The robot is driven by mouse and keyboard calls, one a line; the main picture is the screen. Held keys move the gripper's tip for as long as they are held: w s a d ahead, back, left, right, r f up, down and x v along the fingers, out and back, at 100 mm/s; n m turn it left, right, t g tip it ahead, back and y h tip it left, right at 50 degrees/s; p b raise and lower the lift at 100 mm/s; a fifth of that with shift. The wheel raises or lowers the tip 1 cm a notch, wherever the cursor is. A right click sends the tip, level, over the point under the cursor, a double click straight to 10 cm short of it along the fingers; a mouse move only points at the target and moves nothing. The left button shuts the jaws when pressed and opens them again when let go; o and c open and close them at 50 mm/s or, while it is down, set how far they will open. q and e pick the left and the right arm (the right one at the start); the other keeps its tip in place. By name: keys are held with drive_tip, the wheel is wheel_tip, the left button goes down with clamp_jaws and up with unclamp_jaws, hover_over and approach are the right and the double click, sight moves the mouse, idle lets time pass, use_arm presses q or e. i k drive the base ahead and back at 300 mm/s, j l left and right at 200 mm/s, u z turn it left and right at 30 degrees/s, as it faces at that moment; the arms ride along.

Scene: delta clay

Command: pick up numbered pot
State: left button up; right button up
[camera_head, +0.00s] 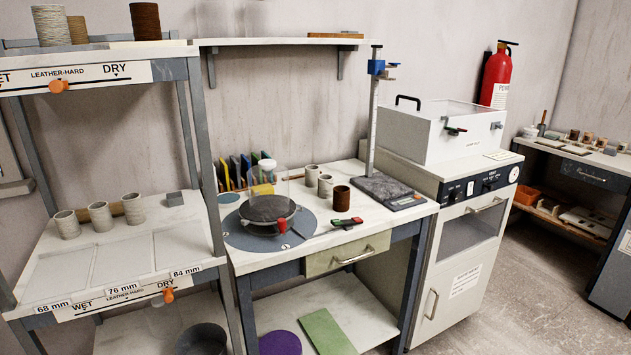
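Several small pots are in view, but I cannot read a number on any of them. Three pale grey pots stand in a row on the left rack's lower shelf: a left one (67,224), a middle one (100,216) and a right one (134,208). On the workbench are two pale pots, one at the back (312,176) and one in front of it (326,186), with a dark brown pot (342,199) beside them. On the top shelf stand a grey ribbed pot (49,26), a tan one (77,30) and a dark brown one (145,22). Neither gripper is in view.
The workbench holds a round turntable (268,209) under a clear cover and a tall height gauge (375,120) on a dark slab. A white cabinet (462,240) with a clear-lidded box (440,135) stands to the right. The floor (510,305) at lower right is clear.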

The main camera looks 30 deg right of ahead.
sight(313, 172)
drive_tip(key=i+l+u, duration=0.2)
drive_tip(key=l, duration=0.45)
drive_tip(key=l+u, duration=0.2)
drive_tip(key=l, duration=0.4)
